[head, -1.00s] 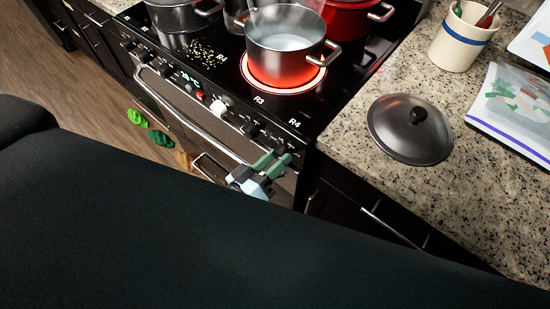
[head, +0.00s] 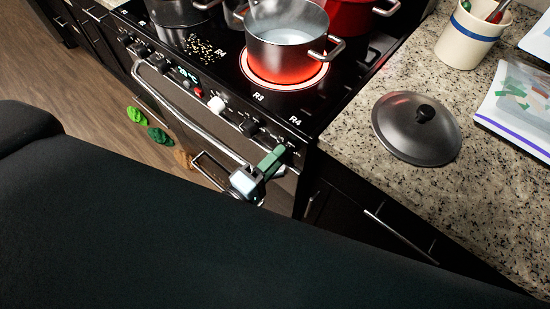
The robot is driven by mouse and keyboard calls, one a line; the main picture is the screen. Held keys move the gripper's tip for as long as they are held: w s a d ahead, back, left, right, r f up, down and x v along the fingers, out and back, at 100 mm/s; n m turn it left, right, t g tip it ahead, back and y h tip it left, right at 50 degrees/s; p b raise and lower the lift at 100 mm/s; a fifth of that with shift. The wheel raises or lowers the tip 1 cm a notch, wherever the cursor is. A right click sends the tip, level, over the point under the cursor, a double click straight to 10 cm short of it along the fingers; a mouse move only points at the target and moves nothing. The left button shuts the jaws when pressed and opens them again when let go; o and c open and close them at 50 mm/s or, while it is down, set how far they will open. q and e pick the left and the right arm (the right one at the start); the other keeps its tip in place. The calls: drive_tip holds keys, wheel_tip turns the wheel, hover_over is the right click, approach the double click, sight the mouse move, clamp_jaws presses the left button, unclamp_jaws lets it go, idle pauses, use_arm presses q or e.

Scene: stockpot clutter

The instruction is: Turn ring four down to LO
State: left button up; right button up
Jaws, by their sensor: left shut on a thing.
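The stove's control panel runs along its front edge with several knobs. The knob nearest the R4 label (head: 295,121) is at the panel's right end, mostly hidden by my left gripper (head: 278,153). The gripper's green fingers reach up to the panel there and are shut on that knob. The knob's pointer and any LO mark cannot be read. My right gripper is not in view.
A steel pot (head: 287,45) stands on a red-glowing ring near the R3 label. A red pot (head: 350,15) is behind it. A dark lid (head: 417,128) lies on the granite counter (head: 395,185), near a crock (head: 470,38) and a bag (head: 518,105). The oven handle (head: 190,125) runs below the panel.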

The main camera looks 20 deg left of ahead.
use_arm(q)
drive_tip(key=shift+n, duration=1.3)
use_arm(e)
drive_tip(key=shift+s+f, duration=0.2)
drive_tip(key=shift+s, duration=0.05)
use_arm(q)
drive_tip(key=o, duration=1)
drive_tip(key=b+v, duration=0.2)
drive_tip(key=v, duration=0.6)
drive_tip(key=shift+d+b, duration=0.15)
drive_tip(key=shift+b, duration=0.2)
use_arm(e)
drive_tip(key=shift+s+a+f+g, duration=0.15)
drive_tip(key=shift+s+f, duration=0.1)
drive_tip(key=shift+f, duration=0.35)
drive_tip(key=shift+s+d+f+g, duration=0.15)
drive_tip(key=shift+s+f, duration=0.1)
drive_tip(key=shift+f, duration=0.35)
